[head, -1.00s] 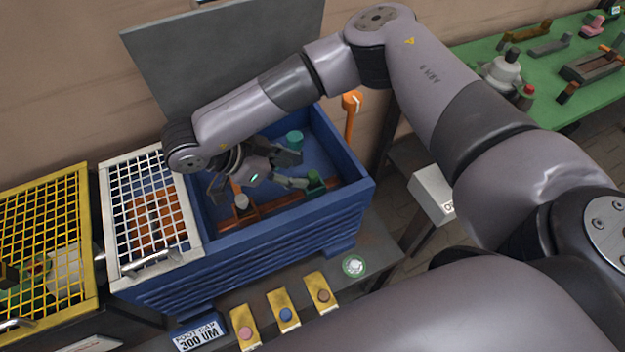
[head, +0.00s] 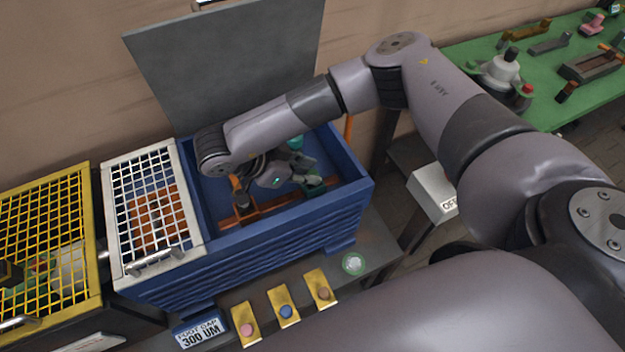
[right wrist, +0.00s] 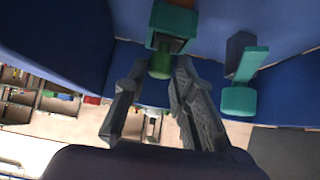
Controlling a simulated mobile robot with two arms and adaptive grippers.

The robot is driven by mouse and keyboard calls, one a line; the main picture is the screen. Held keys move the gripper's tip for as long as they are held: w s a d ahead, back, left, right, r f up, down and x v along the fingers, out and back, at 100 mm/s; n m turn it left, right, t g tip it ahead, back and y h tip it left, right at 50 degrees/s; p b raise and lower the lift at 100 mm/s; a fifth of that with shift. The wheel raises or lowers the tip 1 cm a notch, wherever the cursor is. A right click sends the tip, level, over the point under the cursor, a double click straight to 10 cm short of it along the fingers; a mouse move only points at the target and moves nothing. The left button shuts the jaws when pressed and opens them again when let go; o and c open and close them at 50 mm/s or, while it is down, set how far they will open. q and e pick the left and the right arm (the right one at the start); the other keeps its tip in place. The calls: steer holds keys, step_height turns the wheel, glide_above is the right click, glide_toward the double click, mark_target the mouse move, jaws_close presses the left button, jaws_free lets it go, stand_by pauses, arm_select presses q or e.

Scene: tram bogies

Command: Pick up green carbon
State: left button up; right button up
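The green carbon (head: 316,190) is in the blue bin (head: 262,232), near its right end, partly hidden by my gripper. In the right wrist view a green round end (right wrist: 159,64) shows below a dark block with a teal part. My right gripper (head: 311,174) is inside the bin at the green carbon. In the right wrist view its two fingers (right wrist: 160,72) are apart, one on each side of the green end, with no clear grip on it. My left gripper is not in view.
A teal piece (head: 296,142) lies at the bin's back wall; a teal piece also shows in the right wrist view (right wrist: 238,100). An orange-brown bar (head: 262,211) lies in the bin. A white grid (head: 150,205) covers the left part. Yellow blocks (head: 283,306) stand in front.

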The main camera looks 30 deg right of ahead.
jaws_close()
stand_by(0.5)
